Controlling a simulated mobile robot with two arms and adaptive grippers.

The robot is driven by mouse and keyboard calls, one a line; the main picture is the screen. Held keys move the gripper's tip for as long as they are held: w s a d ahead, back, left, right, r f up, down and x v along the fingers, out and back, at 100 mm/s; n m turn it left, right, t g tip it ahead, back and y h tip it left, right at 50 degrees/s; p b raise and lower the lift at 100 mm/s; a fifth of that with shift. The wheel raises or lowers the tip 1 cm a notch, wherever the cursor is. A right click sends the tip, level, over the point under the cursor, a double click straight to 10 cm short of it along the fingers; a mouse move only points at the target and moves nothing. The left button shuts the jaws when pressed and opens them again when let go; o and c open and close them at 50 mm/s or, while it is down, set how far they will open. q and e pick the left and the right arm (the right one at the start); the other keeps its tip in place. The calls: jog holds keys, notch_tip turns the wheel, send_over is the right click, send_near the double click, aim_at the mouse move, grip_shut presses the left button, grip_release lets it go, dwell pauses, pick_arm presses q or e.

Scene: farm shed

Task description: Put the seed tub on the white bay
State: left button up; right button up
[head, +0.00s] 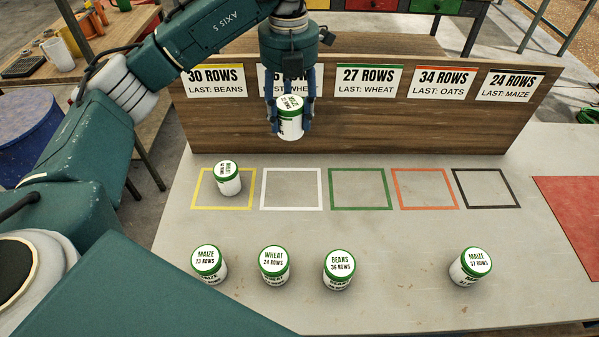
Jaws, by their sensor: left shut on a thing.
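My left gripper (291,100) is shut on a white seed tub (290,125) with a green-rimmed labelled lid. It holds the tub upright in the air, in front of the wooden board and behind the white bay as seen in the head view. The lid text looks like "MAIZE" but is small. The white bay (263,190) is a white square outline on the grey table, and it is empty. The yellow bay (197,190) beside it holds another seed tub (228,184). My right gripper is not in view.
The green bay (332,190), orange bay (397,190) and black bay (459,190) are empty. In front stand tubs of maize (208,264), wheat (274,266), beans (339,271) and maize (470,267). A wooden board (400,130) with row signs closes the back. A red mat (575,215) lies right.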

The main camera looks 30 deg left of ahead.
aim_at(289, 129)
pick_arm(q)
jog(key=f, duration=0.1)
jog(key=s+f, duration=0.1)
jog(key=f, duration=0.1)
jog(key=shift+d+f, duration=0.1)
jog(key=shift+f, duration=0.1)
jog(key=f+p, duration=0.1)
jog(key=f, duration=0.5)
jog(key=f+p, duration=0.1)
jog(key=f, duration=0.4)
jog(key=shift+w+f, duration=0.2)
jog(key=shift+f, duration=0.15)
notch_tip(289, 129, down, 3)
jog(key=shift+f+p, duration=0.2)
jog(key=shift+p, duration=0.4)
jog(key=shift+f, duration=0.5)
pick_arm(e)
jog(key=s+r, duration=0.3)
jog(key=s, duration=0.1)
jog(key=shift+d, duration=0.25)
pick_arm(q)
jog(key=o, duration=1.3)
jog(key=shift+f, duration=0.1)
jog(key=shift+c, duration=0.2)
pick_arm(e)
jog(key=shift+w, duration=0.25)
